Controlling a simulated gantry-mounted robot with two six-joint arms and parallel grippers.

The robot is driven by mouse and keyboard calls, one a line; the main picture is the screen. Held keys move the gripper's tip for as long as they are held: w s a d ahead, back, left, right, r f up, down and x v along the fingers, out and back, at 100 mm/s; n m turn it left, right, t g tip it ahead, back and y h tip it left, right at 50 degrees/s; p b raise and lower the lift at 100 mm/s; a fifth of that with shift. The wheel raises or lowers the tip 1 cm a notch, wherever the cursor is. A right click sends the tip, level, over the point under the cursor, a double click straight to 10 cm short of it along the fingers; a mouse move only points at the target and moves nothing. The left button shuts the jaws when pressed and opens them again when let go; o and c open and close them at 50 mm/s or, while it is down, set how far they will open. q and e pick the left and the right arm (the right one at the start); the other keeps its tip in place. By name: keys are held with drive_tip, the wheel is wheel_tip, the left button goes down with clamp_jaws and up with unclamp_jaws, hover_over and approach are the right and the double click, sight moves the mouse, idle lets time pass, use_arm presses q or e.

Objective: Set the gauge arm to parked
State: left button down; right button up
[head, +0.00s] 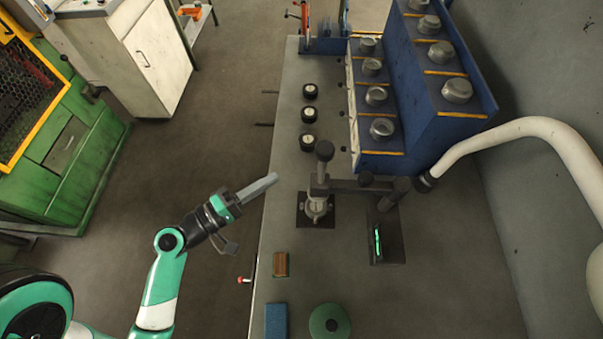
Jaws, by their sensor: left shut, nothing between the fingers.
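The gauge arm (358,186) is a dark horizontal bar on the grey bench. It runs to the right from a post with a dark knob (325,150) on a square black base (316,209). Its right end is by a dark cylinder above a black block with a lit green strip (378,243). I cannot tell whether the end touches the block. My left gripper (272,180) is shut and empty, at the bench's left edge, left of the post and apart from it. My right gripper is not in view.
A blue stepped rack (438,110) with several metal pieces stands at the back right. Several black dials (308,115) line the bench (440,285). A brown block (281,264), blue block (276,320) and green disc (330,322) lie in front. A pale pipe (520,128) curves in at right.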

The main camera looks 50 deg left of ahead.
use_arm(q)
drive_tip(key=w+p, duration=0.2)
drive_tip(key=w, duration=0.8)
drive_tip(key=s+d, duration=0.2)
drive_tip(key=d, duration=0.1)
drive_tip(key=shift+s+d, duration=0.2)
drive_tip(key=shift+s, duration=0.1)
drive_tip(key=shift+s, duration=0.1)
